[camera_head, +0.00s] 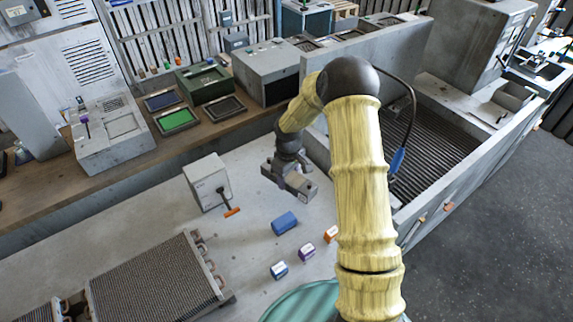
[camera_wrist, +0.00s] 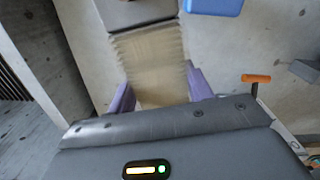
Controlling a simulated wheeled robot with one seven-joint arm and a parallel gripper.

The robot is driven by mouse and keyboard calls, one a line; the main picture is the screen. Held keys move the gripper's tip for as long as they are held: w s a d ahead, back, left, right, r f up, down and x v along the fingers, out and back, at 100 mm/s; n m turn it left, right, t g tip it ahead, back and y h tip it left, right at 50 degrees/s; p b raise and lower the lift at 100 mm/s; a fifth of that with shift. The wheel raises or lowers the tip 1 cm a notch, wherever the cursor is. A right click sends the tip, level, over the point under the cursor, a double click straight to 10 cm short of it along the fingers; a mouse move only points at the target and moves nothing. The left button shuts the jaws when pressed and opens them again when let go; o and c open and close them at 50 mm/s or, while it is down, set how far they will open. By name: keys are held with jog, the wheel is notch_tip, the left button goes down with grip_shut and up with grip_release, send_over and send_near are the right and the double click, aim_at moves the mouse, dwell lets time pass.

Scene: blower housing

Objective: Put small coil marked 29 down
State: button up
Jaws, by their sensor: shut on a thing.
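In the wrist view my gripper (camera_wrist: 160,92) has its two purple fingers on either side of a tan, ribbed coil (camera_wrist: 150,60) with a dark grey end. The gripper is shut on this coil. No number 29 can be read on it. In the head view my gripper (camera_head: 289,182) is over the pale grey bench surface, to the right of a light grey box. The coil cannot be made out there. Whether it touches the surface cannot be told.
A light grey box (camera_head: 207,182) and an orange-handled tool (camera_head: 231,211) stand left of my gripper. A finned block (camera_head: 150,280) is front left. A grated basin (camera_head: 430,150) is right.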

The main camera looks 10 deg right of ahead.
aim_at(293, 184)
jog(key=s+m+p, duration=0.1)
jog(key=m, duration=0.1)
jog(key=s+r+m+p, duration=0.1)
jog(key=m, duration=0.2)
jog(key=shift+s+d+r, duration=0.1)
jog(key=shift+s+d, duration=0.05)
jog(key=shift+s, duration=0.2)
jog(key=s+m+p, duration=0.1)
jog(key=m, duration=0.1)
jog(key=shift+s+d+m, duration=0.1)
jog(key=shift+d+m, duration=0.05)
jog(key=shift+m, duration=0.15)
